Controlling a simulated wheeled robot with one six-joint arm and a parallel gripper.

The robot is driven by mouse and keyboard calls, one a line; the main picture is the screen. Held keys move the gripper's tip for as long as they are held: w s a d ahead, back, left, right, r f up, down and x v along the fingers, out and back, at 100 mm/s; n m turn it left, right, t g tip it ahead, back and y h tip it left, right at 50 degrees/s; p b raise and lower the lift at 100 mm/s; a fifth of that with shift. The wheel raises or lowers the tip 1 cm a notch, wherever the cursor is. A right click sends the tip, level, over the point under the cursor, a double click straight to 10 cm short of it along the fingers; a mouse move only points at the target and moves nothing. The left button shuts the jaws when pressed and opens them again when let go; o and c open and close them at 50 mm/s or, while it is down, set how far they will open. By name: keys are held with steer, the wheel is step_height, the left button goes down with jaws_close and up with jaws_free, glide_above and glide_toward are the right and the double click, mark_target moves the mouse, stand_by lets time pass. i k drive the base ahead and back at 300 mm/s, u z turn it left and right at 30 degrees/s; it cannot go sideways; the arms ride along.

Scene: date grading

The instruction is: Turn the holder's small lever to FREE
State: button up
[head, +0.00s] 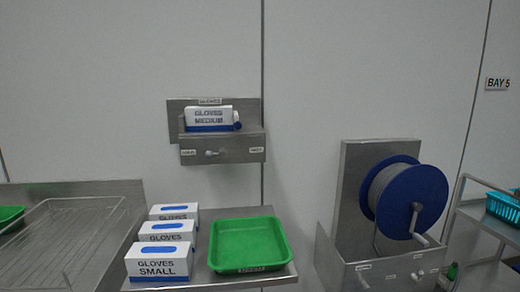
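A small pale lever (211,153) sits on the holder's front face, lying roughly level. A small label is at each end of that face; both are too small to read, so I cannot tell which one says FREE. A small rounded piece with blue below it shows at the box's right end. My gripper is not in view.
Below stand several GLOVES boxes (158,263) and a green tray (250,268) on a steel shelf. At right is a blue-flanged reel (428,195) with a crank and small fittings on its steel base (350,275). A wire rack (60,240) is at left. The wall around the holder is clear.

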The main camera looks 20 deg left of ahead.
mark_target(222, 154)
steer(key=u, duration=0.2)
steer(key=i, duration=1.15)
steer(key=u, duration=0.65)
